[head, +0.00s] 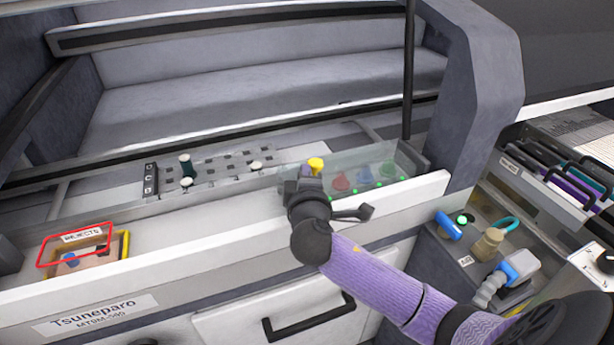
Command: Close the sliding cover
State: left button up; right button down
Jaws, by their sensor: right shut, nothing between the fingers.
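A clear cover (355,158) sits over part of a shallow button tray at the right end of the machine's front ledge. Red, blue and green knobs show through or behind it, and a yellow knob (316,163) stands at its left end. My right gripper (304,178) is shut and empty at the left end of this clear cover, just in front of the yellow knob. The gripper hides the cover's near left corner, and I cannot tell whether it touches the cover. My left gripper is not in view.
A grey perforated plate (220,165) with several pegs lies left of the cover. A red-rimmed rejects tray (75,245) sits at the far left. A dark post (409,70) rises behind the cover. A drawer handle (310,325) is below. A tool trolley (480,260) stands right.

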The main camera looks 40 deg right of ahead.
aim_at(320, 165)
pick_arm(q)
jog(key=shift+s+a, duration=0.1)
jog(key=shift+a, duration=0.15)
pick_arm(e)
jog(key=shift+d, duration=0.15)
jog(key=shift+d, duration=0.1)
jog(key=shift+s+d+r+p, duration=0.15)
jog(key=shift+d+p, duration=0.1)
jog(key=shift+d, duration=0.2)
jog(key=shift+s+d+f+p, duration=0.1)
jog(key=shift+d+p, duration=0.1)
jog(key=shift+d, duration=0.25)
jog(key=shift+s+d, duration=0.1)
jog(key=shift+d, duration=0.3)
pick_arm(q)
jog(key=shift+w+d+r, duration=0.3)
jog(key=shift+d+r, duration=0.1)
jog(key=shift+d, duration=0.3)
